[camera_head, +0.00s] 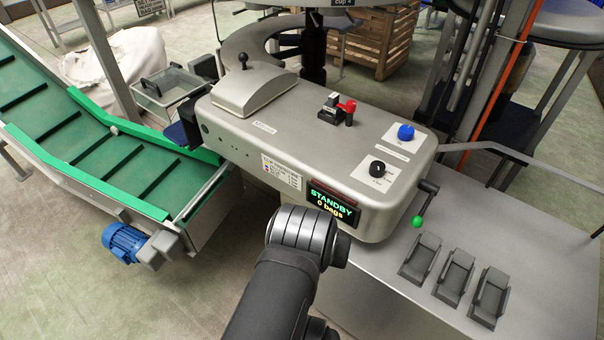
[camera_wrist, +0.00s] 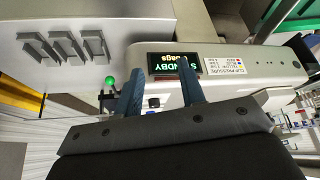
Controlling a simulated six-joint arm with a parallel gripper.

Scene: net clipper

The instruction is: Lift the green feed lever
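The green feed lever (camera_head: 417,221) is a dark crank with a green ball at its lower end. It hangs at the right front corner of the grey clipper machine (camera_head: 300,130). In the wrist view its green ball (camera_wrist: 110,82) shows to the left of my left finger, outside the gap. My gripper (camera_wrist: 160,55) is open and empty, its two blue fingers in front of the STANDBY display (camera_wrist: 174,61). In the head view my arm covers the gripper. The lever's distance from the fingers is hard to tell.
On the machine's top are a red lever (camera_head: 348,107), a blue knob (camera_head: 405,132) and a black knob (camera_head: 377,168). A green conveyor (camera_head: 110,160) stands at left.

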